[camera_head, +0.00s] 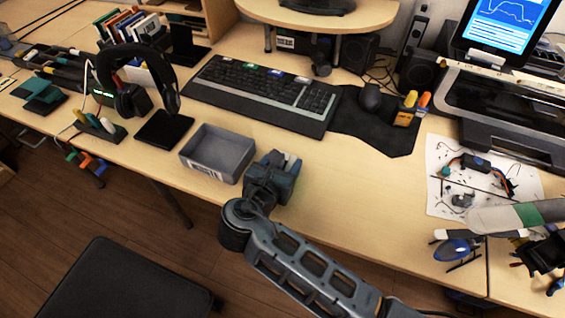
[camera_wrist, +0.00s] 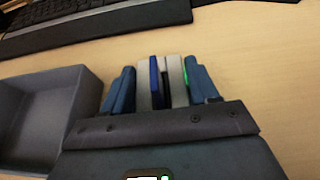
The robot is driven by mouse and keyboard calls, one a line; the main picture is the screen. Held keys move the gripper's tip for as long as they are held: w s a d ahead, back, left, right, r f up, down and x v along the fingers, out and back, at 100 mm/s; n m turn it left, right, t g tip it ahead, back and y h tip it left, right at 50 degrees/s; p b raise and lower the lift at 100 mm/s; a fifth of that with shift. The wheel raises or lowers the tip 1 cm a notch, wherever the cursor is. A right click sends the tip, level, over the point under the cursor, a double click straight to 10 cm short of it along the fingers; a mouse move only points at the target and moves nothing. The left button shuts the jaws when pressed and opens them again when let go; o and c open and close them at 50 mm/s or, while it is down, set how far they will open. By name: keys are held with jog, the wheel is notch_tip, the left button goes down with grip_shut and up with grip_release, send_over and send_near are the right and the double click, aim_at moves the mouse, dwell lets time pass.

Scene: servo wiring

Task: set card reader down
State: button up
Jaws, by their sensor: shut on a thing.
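My gripper (camera_head: 280,172) is over the front part of the desk, just right of the open grey bin. In the wrist view my gripper (camera_wrist: 160,82) has its two blue-grey fingers closed on the card reader (camera_wrist: 176,78), a small pale block with dark and blue parts between its sides. A green glow shows at its right side, by the right finger. In the head view only a pale bit of the card reader (camera_head: 291,160) shows between the fingers. Its lower part is hidden, and I cannot tell whether it touches the desk.
The grey bin (camera_head: 216,140) stands close left of my gripper; its wall shows in the wrist view (camera_wrist: 82,110). The keyboard (camera_head: 262,92) and dark mouse mat (camera_head: 385,132) lie behind. Bare desk (camera_head: 350,190) is free to the right, before the paper with parts (camera_head: 440,150).

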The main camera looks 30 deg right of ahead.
jog(key=o, duration=1.1)
jog(key=v, duration=1.2)
jog(key=shift+r, duration=0.1)
